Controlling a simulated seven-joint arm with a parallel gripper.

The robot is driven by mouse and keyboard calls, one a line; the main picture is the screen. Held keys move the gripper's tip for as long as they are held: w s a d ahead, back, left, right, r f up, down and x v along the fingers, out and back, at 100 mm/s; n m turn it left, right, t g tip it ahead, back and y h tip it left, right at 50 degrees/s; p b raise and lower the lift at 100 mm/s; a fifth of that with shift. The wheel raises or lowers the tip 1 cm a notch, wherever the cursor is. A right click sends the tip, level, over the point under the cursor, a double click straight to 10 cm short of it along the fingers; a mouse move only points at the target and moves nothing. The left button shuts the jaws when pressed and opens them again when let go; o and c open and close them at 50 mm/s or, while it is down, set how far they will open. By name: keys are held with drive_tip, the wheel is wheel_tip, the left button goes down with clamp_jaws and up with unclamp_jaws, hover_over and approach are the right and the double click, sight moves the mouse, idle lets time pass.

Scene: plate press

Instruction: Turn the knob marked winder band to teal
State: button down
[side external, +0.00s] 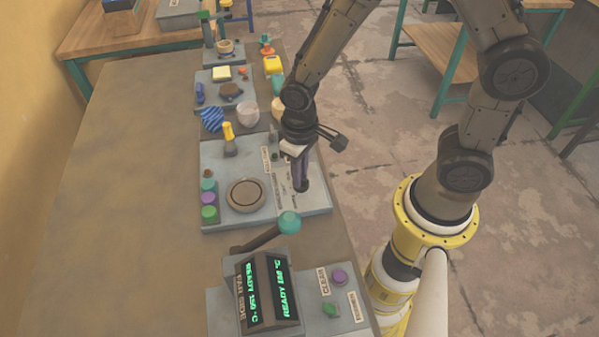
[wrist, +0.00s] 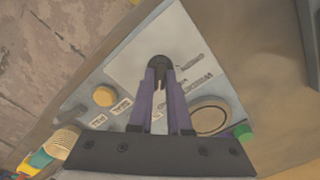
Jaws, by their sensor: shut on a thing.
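The grey press panel (side external: 240,165) carries a round ring (side external: 247,195) and several printed labels (side external: 275,185). My gripper (side external: 302,183) is down over the right part of this panel. In the wrist view my gripper (wrist: 160,82) has its two purple fingers closed together on a small dark knob (wrist: 159,62). A label (wrist: 200,85) lies right beside it, too blurred to read surely. The fingers hide part of the knob, and its pointer and the teal mark cannot be made out. In the side view the knob is mostly hidden behind the fingers.
A lever with a teal ball (side external: 289,222) and a display box (side external: 268,290) stand in front of the panel. Stacked coloured discs (side external: 209,205) are at its left edge. A yellow-topped post (side external: 229,135) and several loose items stand behind. The table's left side is bare.

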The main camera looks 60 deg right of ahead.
drive_tip(key=shift+m, duration=0.9)
drive_tip(key=shift+r, duration=0.1)
drive_tip(key=c, duration=0.9)
unclamp_jaws()
drive_tip(key=shift+o, duration=0.2)
wheel_tip(320, 180, up, 14)
